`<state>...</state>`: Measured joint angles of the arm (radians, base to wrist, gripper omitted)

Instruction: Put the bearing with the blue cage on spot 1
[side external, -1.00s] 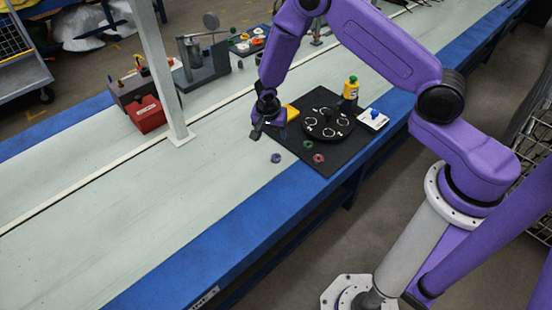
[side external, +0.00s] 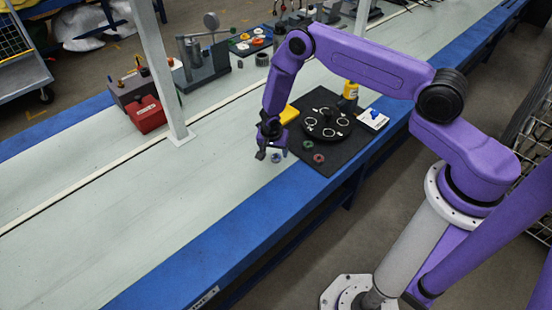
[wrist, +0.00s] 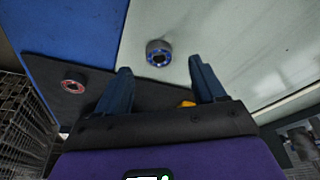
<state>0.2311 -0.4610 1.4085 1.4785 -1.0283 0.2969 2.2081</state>
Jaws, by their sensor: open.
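The bearing with the blue cage (side external: 276,158) lies on the pale bench top, just off the left edge of the black mat. In the wrist view this dark ring with blue inside (wrist: 159,52) shows ahead of my fingertips, between their lines. My gripper (side external: 271,154) is open and empty, close above the bearing. Its two fingers also show apart in the wrist view (wrist: 160,67). A round black plate (side external: 327,134) with several white-ringed spots sits on the mat. The spot numbers are too small to read, so I cannot tell which is spot 1.
A green ring (side external: 307,145) and a red bearing (side external: 319,158) lie on the black mat (side external: 328,168). A yellow block (side external: 289,114), a yellow bottle (side external: 350,90) and a white tray (side external: 372,119) are near the plate. A post (side external: 165,70) stands left.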

